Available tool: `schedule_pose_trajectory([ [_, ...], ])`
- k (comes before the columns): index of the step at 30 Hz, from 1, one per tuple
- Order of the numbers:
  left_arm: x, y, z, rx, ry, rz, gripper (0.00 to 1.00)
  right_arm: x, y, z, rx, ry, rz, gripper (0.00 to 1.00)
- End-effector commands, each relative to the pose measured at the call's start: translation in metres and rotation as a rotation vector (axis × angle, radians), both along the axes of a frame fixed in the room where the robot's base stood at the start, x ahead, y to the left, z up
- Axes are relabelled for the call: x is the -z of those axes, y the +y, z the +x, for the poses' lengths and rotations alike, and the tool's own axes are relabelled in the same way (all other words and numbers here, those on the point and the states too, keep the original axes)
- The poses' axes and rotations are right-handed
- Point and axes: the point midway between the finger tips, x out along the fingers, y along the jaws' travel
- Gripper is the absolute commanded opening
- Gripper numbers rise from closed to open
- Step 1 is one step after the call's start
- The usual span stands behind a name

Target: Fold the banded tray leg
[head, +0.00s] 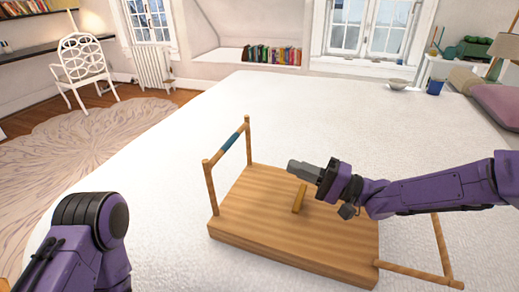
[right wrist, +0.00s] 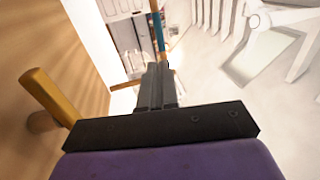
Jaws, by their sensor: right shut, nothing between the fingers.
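The wooden tray (head: 270,243) lies on the white bed with its legs side up. The banded leg (head: 211,188) is a wooden frame standing up at the tray's left end, with a blue band (head: 234,139) on its crossbar. The band also shows beyond my fingers in the right wrist view (right wrist: 158,32). My right gripper (head: 291,165) is shut and empty above the tray, to the right of the banded leg and apart from it. Its closed fingers show in the right wrist view (right wrist: 158,72). My left arm shows at lower left, but its gripper is out of view.
A plain second leg (head: 443,246) reaches out past the tray's right end, partly hidden by my right arm. A short wooden peg (head: 299,198) stands on the tray below my right gripper; it also shows in the wrist view (right wrist: 50,95). The bed (head: 300,105) behind is clear.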

Motion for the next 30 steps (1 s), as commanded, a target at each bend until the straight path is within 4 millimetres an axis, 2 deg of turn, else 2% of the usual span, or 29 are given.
schedule_pose_trajectory([
  [5,0.000,0.000,0.000,0.000,0.000,0.000,0.43,-0.004,0.019,0.007,-0.001,0.001,0.000,0.00],
  [18,-0.002,0.000,0.000,0.000,0.000,0.000,0.43,-0.023,0.102,0.043,0.000,0.000,0.001,0.00],
  [24,-0.002,0.000,0.000,0.000,0.000,0.000,0.43,-0.027,0.121,0.052,0.003,-0.002,0.000,0.00],
  [30,-0.002,0.000,0.000,0.000,0.000,0.000,0.43,-0.028,0.125,0.054,0.003,-0.001,0.001,0.00],
])
